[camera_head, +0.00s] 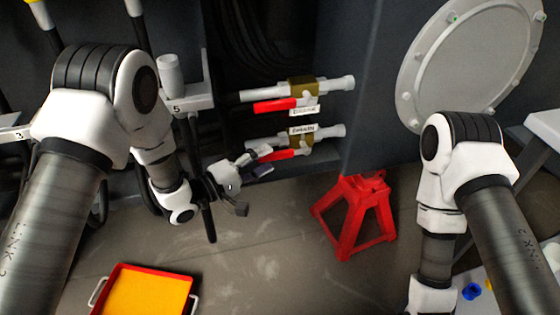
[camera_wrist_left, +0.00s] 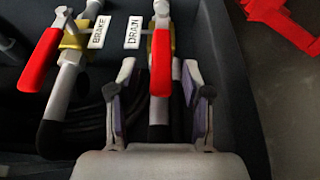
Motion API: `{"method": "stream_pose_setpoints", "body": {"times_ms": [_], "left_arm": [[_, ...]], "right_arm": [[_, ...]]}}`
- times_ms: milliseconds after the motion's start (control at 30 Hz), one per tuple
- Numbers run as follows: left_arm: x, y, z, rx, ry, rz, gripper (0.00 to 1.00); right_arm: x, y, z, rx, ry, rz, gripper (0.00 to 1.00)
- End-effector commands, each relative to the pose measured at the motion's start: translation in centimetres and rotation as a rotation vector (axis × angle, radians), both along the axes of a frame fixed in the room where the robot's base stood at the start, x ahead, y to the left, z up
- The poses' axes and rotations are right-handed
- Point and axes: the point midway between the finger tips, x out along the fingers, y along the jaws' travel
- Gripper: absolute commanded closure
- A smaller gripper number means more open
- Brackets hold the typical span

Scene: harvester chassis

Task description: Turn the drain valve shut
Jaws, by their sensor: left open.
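The drain valve is the lower of two brass valves, with a white label (camera_head: 303,129) above it in the head view. Its red handle (camera_head: 284,154) lies roughly along its pipe. In the left wrist view, the red handle (camera_wrist_left: 161,62) shows beside the DRAIN label (camera_wrist_left: 133,32). My left gripper (camera_head: 263,163) is open at the handle's free end. In the wrist view its two fingers (camera_wrist_left: 160,95) stand on either side of the handle, with visible gaps. My right gripper is out of view.
The brake valve, with a red handle (camera_head: 274,105), sits just above the drain valve. A red jack stand (camera_head: 355,215) is on the floor to the right. A red tray with orange inside (camera_head: 145,292) lies at the lower left. The floor between is clear.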

Motion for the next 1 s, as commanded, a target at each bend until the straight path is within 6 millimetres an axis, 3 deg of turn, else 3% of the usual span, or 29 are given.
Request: {"method": "stream_pose_setpoints", "body": {"times_ms": [233, 533, 567, 700, 1000], "left_arm": [[2.7, -3.6, -0.4, 0.003, -0.003, -0.001, 0.51], [3.2, -4.2, -0.1, 0.002, 0.002, 0.003, 0.51], [3.2, -4.2, -0.1, 0.002, 0.002, 0.003, 0.55], [3.2, -4.2, -0.1, 0.003, 0.001, 0.003, 1.0], [3.4, -4.0, -0.3, -0.006, -0.001, 0.003, 1.0]], "right_arm": [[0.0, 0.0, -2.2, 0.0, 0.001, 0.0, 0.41], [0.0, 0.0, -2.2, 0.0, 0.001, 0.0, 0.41], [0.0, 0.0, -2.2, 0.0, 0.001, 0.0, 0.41], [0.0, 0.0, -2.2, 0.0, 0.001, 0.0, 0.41], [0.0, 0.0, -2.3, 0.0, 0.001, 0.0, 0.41]]}}
